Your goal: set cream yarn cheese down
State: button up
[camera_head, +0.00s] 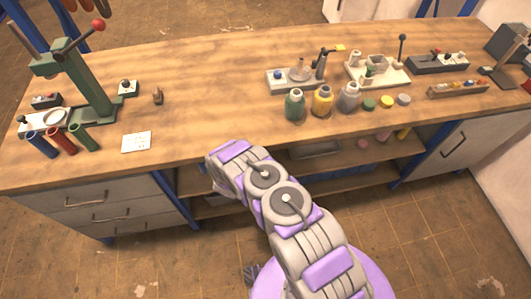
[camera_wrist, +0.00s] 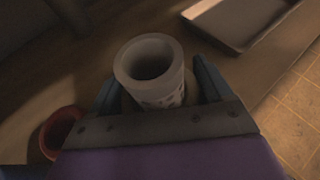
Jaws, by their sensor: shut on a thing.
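The cream yarn cheese (camera_wrist: 151,62) is a pale hollow cylinder with its round opening facing the wrist camera. In the wrist view my gripper (camera_wrist: 157,88) is shut on it, with a dark finger at each side. It is over a brown wooden shelf (camera_wrist: 100,58); I cannot tell whether its lower end touches the wood. In the head view my arm reaches to the bench's front edge, and the gripper and the yarn cheese are hidden there.
A shallow grey tray (camera_wrist: 238,22) lies at the upper right of the wrist view; it also shows under the bench (camera_head: 315,149). A reddish round thing (camera_wrist: 60,130) is close at lower left. The workbench top (camera_head: 205,85) overhangs the shelves.

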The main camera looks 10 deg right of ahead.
jog(key=w+d, duration=0.1)
jog(key=d, duration=0.1)
jog(key=w+d+f+b, duration=0.1)
jog(key=w+d, duration=0.1)
jog(key=shift+w+d, duration=0.1)
jog(key=shift+w, duration=0.1)
jog(key=shift+s+a+f+b, duration=0.15)
jog(key=shift+f+b, duration=0.25)
jog(key=shift+f, duration=0.25)
jog(key=shift+w+a+f+b, duration=0.1)
jog(key=shift+f+b, duration=0.25)
jog(key=shift+f, duration=0.25)
jog(key=shift+d+f, duration=0.1)
jog(key=shift+f, duration=0.25)
jog(key=shift+d+r, duration=0.15)
jog(key=shift+d, duration=0.3)
jog(key=o, duration=1)
jog(key=shift+a, duration=0.2)
jog(key=shift+o, duration=0.4)
jog(key=shift+a, duration=0.2)
jog(key=shift+d, duration=0.1)
